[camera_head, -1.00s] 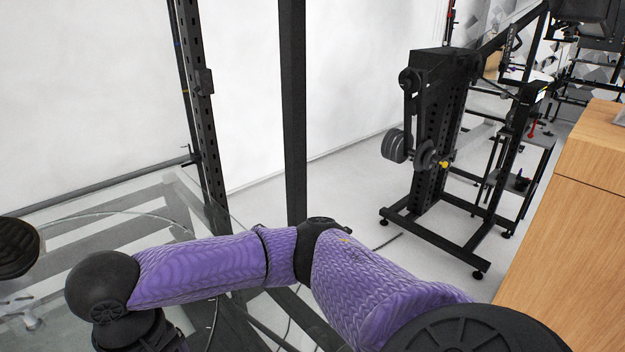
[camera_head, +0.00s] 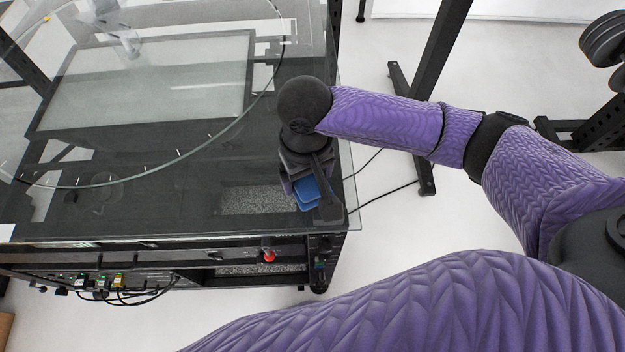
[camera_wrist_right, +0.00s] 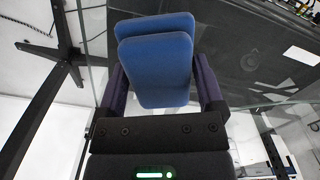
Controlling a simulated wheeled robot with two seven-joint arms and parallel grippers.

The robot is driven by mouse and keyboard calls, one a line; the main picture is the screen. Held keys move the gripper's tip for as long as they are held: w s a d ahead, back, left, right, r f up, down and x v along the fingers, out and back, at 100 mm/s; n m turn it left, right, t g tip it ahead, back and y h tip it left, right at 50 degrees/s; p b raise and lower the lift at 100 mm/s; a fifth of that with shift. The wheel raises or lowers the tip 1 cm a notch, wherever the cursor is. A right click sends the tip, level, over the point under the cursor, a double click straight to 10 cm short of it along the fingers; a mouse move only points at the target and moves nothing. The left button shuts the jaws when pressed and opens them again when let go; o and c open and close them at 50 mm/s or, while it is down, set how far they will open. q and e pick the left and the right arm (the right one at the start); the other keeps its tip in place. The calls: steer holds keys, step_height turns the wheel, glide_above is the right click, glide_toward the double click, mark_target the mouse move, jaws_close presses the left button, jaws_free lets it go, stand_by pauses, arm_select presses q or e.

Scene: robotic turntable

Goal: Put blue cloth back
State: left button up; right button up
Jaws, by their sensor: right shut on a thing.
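The blue cloth (camera_head: 307,193) is a small folded blue pad at the right edge of the glass-topped table. My right gripper (camera_head: 312,200) is shut on it, pointing down over the table's front right corner. In the right wrist view the cloth (camera_wrist_right: 155,62) shows as two stacked, rounded layers between the fingers of my right gripper (camera_wrist_right: 160,85). I cannot tell whether the cloth touches the table. My left gripper is not in view.
The dark table (camera_head: 150,215) carries a large round glass disc (camera_head: 170,158) to the left. A red button (camera_head: 268,256) and cables are on its front. Black frame posts (camera_head: 440,50) stand at the right. The table's front left top is clear.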

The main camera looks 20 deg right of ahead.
mark_target(308, 186)
step_height(308, 186, down, 4)
steer(key=shift+r+b, duration=0.15)
steer(key=shift+b, duration=0.5)
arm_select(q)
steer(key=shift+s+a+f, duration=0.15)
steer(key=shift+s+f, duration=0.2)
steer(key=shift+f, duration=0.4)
arm_select(e)
steer(key=shift+r, duration=0.15)
steer(key=o, duration=0.9)
step_height(308, 186, up, 11)
steer(key=p, duration=0.5)
steer(key=shift+r+p, duration=0.2)
steer(key=shift+p, duration=0.2)
steer(key=shift+r, duration=0.45)
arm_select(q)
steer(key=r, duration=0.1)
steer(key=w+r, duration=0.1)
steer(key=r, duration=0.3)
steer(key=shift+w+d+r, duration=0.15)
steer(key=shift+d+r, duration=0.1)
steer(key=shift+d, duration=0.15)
arm_select(e)
steer(key=shift+f, duration=0.1)
